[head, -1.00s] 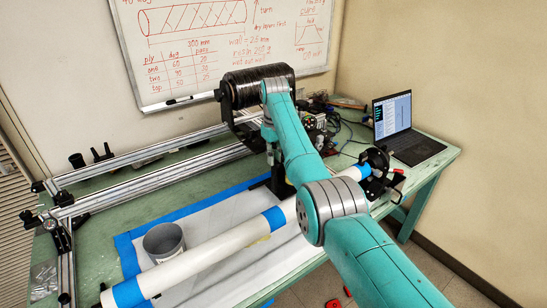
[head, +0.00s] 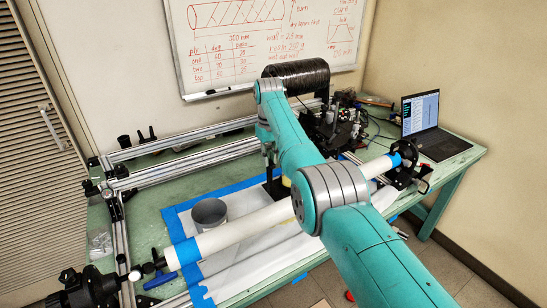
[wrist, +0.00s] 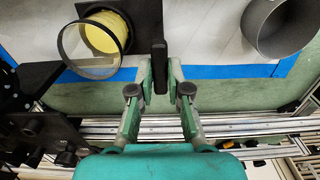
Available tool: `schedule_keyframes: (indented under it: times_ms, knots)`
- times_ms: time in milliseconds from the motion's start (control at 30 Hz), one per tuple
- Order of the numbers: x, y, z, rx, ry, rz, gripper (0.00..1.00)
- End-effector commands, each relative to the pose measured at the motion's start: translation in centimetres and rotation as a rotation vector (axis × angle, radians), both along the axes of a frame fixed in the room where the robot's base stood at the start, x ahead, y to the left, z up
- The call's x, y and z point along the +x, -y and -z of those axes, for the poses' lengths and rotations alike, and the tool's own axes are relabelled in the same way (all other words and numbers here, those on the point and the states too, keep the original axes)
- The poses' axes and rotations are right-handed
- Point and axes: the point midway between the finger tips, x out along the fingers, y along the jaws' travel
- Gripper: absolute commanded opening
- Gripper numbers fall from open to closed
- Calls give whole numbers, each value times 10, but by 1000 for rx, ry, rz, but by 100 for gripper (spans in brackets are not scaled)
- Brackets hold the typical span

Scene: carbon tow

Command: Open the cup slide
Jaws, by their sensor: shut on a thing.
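In the wrist view my gripper (wrist: 161,68) has its two green fingers on either side of a narrow black bar (wrist: 159,60) and is shut on it. Whether this bar is the cup slide's handle I cannot tell for certain. Left of it is a round cup with yellow inside and a clear ring-like rim (wrist: 92,42), on a dark mount. In the head view the yellow part (head: 287,181) barely shows beside my arm, above the white tube. My gripper is mostly hidden there behind my arm.
A grey pot (head: 208,212) stands on the blue-taped white sheet; it also shows in the wrist view (wrist: 282,24). The long white tube (head: 245,225) crosses the bench front. Aluminium rails (head: 180,150), a black roll (head: 296,76) and a laptop (head: 421,112) lie behind.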

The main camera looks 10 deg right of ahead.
Motion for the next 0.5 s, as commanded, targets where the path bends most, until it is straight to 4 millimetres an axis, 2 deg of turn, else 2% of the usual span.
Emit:
schedule_keyframes:
  times_ms: [433, 467, 500]
  knots:
    - [0, -1, 0, 0, 1, 0, 0]
    - [0, -1, 0, 0, 1, 0, 19]
    - [0, -1, 0, 0, 1, 0, 29]
